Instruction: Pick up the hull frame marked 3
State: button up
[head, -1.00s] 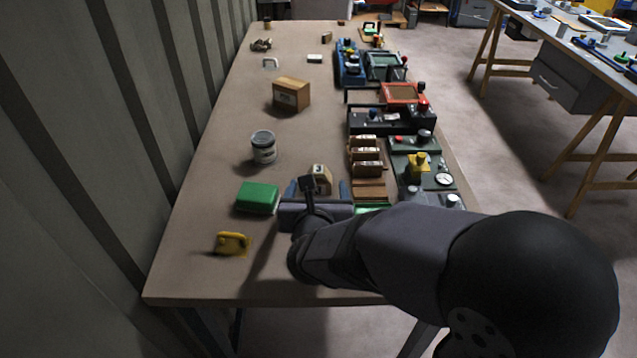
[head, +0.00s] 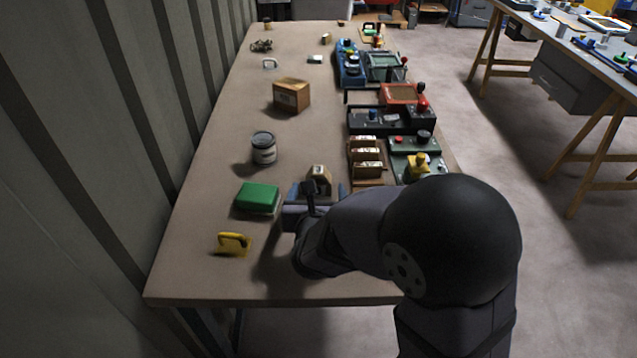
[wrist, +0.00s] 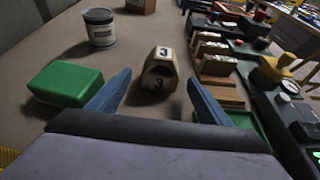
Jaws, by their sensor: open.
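The hull frame marked 3 (wrist: 159,68) is a small pale wooden block with an arched, dark hollow and black 3s on it. It stands upright on the bench, and also shows in the head view (head: 319,174) just beyond my gripper (head: 318,191). In the wrist view my gripper (wrist: 159,80) is open and empty. Its two blue fingers point towards the frame, one to each side of the line to it. The frame appears centred between the fingertips and a little ahead of them. I see no contact.
A green block (head: 257,197) lies close left of my gripper, with a yellow-handled item (head: 233,243) nearer. A grey can (head: 263,148) stands behind. A wooden rack (head: 367,170) holding similar frames and control boxes (head: 410,147) line the right side.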

aim_at(318, 187)
jog(key=shift+x, duration=2.1)
jog(key=c, duration=1.2)
